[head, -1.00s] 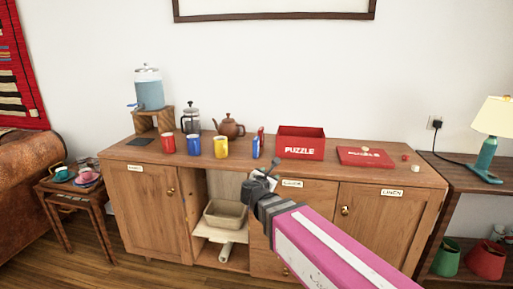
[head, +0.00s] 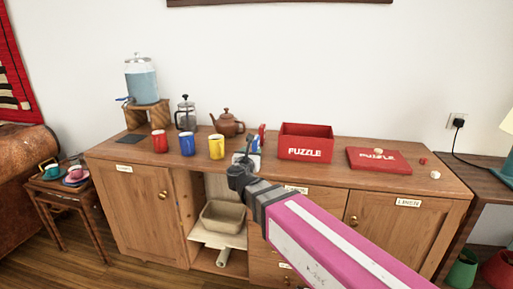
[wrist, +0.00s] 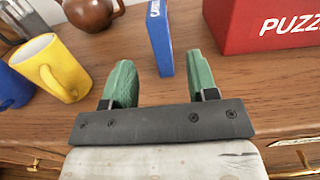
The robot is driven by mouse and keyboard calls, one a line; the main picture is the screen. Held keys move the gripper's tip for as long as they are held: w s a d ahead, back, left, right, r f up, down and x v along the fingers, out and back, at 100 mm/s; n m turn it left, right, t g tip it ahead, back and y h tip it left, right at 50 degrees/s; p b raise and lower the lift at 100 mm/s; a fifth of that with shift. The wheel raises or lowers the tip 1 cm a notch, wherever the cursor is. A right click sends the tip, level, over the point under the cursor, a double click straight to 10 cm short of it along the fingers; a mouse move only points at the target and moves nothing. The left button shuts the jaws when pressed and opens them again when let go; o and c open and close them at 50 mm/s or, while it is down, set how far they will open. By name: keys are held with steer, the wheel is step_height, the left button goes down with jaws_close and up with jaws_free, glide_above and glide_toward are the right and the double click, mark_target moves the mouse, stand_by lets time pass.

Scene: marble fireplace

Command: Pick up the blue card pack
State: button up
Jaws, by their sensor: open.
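The blue card pack (wrist: 160,38) stands upright on the wooden sideboard (head: 340,185), edge toward me in the wrist view. In the head view it is mostly hidden behind my gripper. My gripper (wrist: 161,80) is open, with its two green fingers apart and nothing between them. In the head view my gripper (head: 247,160) is at the sideboard's front edge. A red pack (head: 262,131) stands by the blue one.
A red puzzle box (head: 305,143) is close on the right, with its lid (head: 378,161) farther right. A yellow mug (head: 217,147), blue mug (head: 187,145), red mug (head: 159,142) and brown teapot (head: 227,124) are on the left. The sideboard between yellow mug and pack is clear.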

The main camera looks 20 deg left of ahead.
mark_target(256, 143)
steer(key=w, duration=0.6)
steer(key=w+a, duration=0.1)
steer(key=w, duration=0.2)
jaws_close()
